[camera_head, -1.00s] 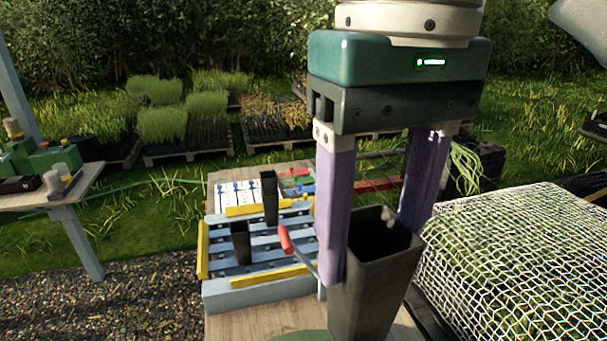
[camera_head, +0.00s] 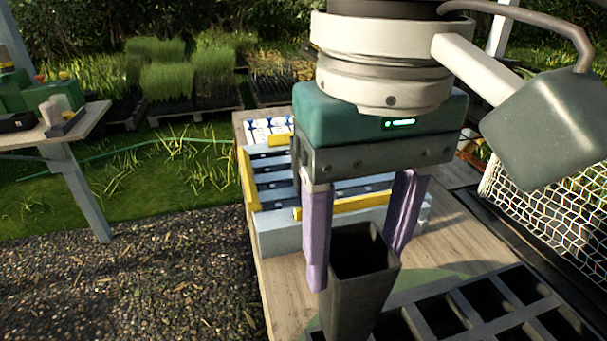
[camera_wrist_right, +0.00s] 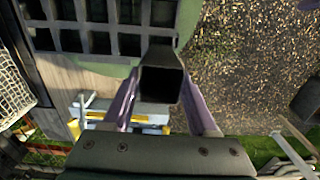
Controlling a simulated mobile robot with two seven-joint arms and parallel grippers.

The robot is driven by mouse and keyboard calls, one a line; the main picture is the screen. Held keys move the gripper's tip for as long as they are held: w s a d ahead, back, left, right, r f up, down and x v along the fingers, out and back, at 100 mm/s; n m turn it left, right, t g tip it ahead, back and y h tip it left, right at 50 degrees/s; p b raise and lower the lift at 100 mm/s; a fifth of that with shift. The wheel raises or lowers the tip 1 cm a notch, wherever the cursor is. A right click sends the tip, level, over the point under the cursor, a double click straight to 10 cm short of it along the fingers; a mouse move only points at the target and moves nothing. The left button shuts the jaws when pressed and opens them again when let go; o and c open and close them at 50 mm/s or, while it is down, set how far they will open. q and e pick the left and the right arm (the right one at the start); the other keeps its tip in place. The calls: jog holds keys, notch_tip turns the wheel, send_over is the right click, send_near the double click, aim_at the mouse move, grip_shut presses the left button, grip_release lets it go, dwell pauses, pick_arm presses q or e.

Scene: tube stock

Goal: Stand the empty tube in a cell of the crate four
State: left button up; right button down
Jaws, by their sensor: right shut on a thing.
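My right gripper (camera_head: 358,268) is shut on the empty tube (camera_head: 350,305), a dark grey, square, tapering pot with its open mouth up. The tube is roughly upright, and its lower end is cut off by the frame's bottom edge. A dark crate with square cells (camera_head: 463,307) lies at the lower right, and the cells I see look empty. In the right wrist view the tube (camera_wrist_right: 161,84) sits between the fingers, next to the crate's near edge, and the crate (camera_wrist_right: 100,27) fills the upper left. I see no number on the crate. My left gripper is not in view.
A blue-grey slatted rack (camera_head: 285,233) with yellow strips stands behind the gripper on the wooden bench (camera_head: 283,290). White wire mesh (camera_head: 515,200) stands at the right. A side table (camera_head: 85,130) with green items is at the far left, over gravel and grass.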

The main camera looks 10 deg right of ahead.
jog(key=shift+f+b, duration=0.45)
jog(key=shift+f, duration=0.7)
jog(key=shift+f+b, duration=0.25)
jog(key=shift+b, duration=0.35)
jog(key=shift+b, duration=0.45)
